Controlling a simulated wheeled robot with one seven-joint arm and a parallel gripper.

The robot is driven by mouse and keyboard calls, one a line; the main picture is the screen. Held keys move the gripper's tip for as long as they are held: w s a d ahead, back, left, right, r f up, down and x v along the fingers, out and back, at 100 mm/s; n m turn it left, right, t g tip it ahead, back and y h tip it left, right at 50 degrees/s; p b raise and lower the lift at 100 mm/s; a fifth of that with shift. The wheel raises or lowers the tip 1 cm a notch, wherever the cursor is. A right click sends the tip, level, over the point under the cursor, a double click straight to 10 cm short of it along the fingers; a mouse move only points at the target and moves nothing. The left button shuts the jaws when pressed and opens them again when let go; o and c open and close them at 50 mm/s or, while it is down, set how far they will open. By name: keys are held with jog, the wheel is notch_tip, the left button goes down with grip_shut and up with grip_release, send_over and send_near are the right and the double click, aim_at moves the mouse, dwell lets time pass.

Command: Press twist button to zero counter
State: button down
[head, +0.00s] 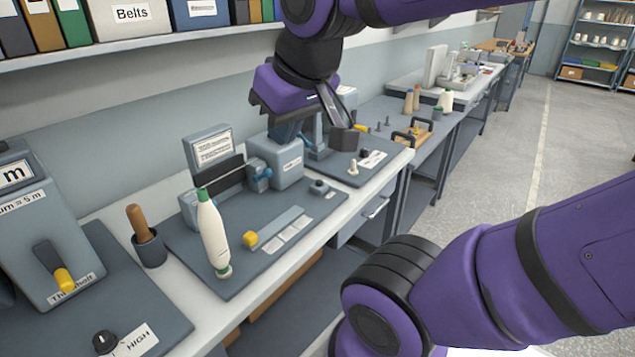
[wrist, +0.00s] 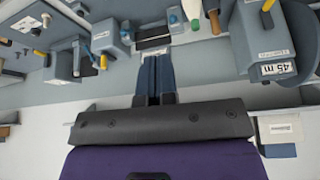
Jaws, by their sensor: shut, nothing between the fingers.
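The twist tester stands on a dark mat on the bench, with a blue-grey housing (head: 288,163), a small sign panel (head: 211,147) and a clamp beside it. A small dark button or knob (head: 319,187) sits on the mat in front of the housing; I cannot read which control is the twist button. No counter digits are readable on this tester. My gripper (head: 284,137) is above and behind the housing, apart from the small button. Its blue-grey fingers show together in the wrist view (wrist: 155,58), shut and empty, against the pale background.
A wooden-handled tool (head: 139,220) stands in a cup. A shelf (head: 120,42) overhangs the bench.

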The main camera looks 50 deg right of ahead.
jog(key=w+d+f+m+h, duration=0.2)
jog(key=w+d+m, duration=0.2)
jog(key=w+d, duration=0.55)
jog(key=m+t, duration=0.3)
jog(key=m, duration=0.5)
send_over(321, 181)
notch_tip(321, 181, down, 21)
jog(key=shift+d+h, duration=0.1)
jog(key=shift+h, duration=0.3)
jog(key=shift+f, duration=0.1)
jog(key=shift+f, duration=4.35)
jog(key=shift+f, duration=0.15)
jog(key=shift+f, duration=0.25)
